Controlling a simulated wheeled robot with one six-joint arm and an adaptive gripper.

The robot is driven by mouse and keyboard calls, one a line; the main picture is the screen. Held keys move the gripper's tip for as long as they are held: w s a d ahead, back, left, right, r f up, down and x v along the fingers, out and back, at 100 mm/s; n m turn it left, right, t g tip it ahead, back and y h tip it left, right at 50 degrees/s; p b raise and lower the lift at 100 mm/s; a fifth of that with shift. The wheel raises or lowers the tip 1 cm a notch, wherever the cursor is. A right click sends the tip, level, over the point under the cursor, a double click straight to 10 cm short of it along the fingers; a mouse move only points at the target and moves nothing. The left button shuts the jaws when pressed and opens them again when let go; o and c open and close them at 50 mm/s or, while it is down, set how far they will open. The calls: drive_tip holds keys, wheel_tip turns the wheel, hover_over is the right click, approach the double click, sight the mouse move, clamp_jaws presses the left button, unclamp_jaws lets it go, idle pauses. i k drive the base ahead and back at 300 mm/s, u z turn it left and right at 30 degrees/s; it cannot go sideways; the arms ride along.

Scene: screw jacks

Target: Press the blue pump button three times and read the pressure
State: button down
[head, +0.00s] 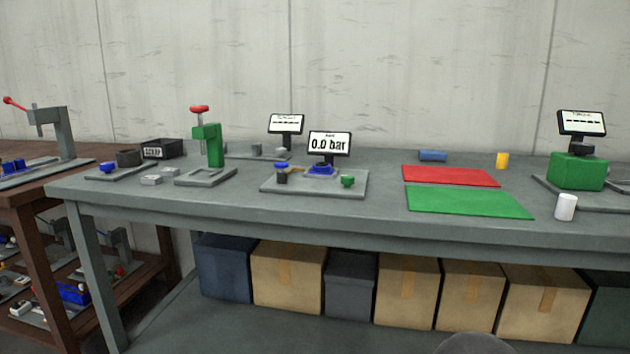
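A pressure display (329,143) stands on a small grey base plate (305,190) on the workbench and reads "0.0 bar". At the plate's left is a dark post with a round blue cap (281,166). In front of the display is a low blue piece (320,170). A green knob (347,181) stands at the plate's right. Which blue part is the pump button I cannot tell for sure at this size. My gripper is not in view.
Red (450,176) and green (468,202) mats lie right of the pump plate. A white cylinder (566,207) stands near the front edge. A green press (208,146) with a red knob stands left. Several boxes (287,278) sit under the bench (250,212).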

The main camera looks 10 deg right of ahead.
sight(282, 165)
drive_tip(key=k, duration=1.2)
drive_tip(key=u, duration=0.65)
drive_tip(key=i, duration=1.6)
drive_tip(key=z, duration=0.65)
